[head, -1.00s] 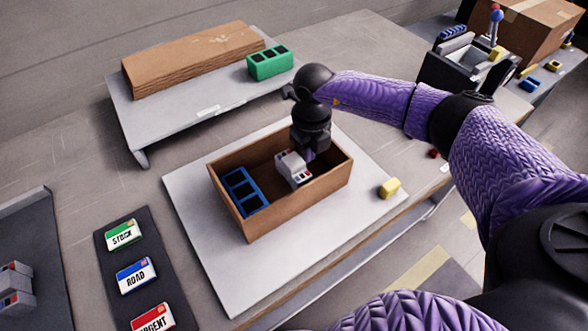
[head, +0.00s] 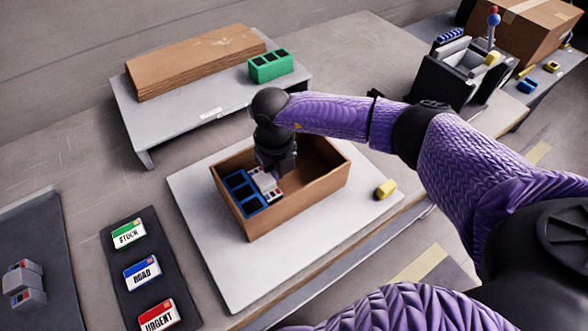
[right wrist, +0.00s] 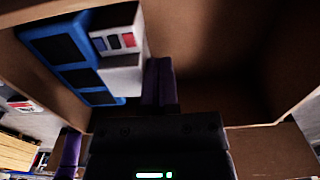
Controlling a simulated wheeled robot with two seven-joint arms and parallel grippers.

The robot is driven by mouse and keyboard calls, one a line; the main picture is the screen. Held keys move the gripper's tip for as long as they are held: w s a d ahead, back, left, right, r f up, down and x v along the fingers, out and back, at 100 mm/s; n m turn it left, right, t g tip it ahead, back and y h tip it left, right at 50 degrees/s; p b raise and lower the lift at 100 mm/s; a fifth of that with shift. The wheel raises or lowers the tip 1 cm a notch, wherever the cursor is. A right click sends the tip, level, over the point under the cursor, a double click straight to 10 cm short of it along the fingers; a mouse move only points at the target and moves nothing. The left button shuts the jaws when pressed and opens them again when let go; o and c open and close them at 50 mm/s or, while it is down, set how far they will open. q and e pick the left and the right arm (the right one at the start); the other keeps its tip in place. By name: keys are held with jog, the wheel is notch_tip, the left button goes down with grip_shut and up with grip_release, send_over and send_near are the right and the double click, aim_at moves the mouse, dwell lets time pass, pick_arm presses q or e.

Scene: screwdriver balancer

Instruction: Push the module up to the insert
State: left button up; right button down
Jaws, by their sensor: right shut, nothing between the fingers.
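The module (head: 265,186) is a pale grey block with red and dark marks. It lies in the open cardboard box (head: 312,198), right beside the blue insert (head: 241,190) with its dark square pockets. In the right wrist view the module (right wrist: 120,60) sits against the insert (right wrist: 72,55), with no clear gap between them. My right gripper (head: 277,172) is lowered into the box on the module's right side. Its purple fingers (right wrist: 159,82) are shut, empty and close to the module's side; contact is hard to tell. My left gripper is not in view.
The right part of the box is empty. The box stands on a white board (head: 215,255), with a yellow block (head: 385,188) to its right. A raised grey shelf (head: 190,120) holds cardboard and a green block (head: 270,66). Label cards (head: 142,272) lie at left.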

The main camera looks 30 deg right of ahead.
jog(key=shift+d, duration=0.1)
jog(key=shift+d, duration=0.5)
jog(key=shift+d+r, duration=0.1)
jog(key=shift+r, duration=0.05)
notch_tip(320, 180, up, 7)
jog(key=p, duration=0.6)
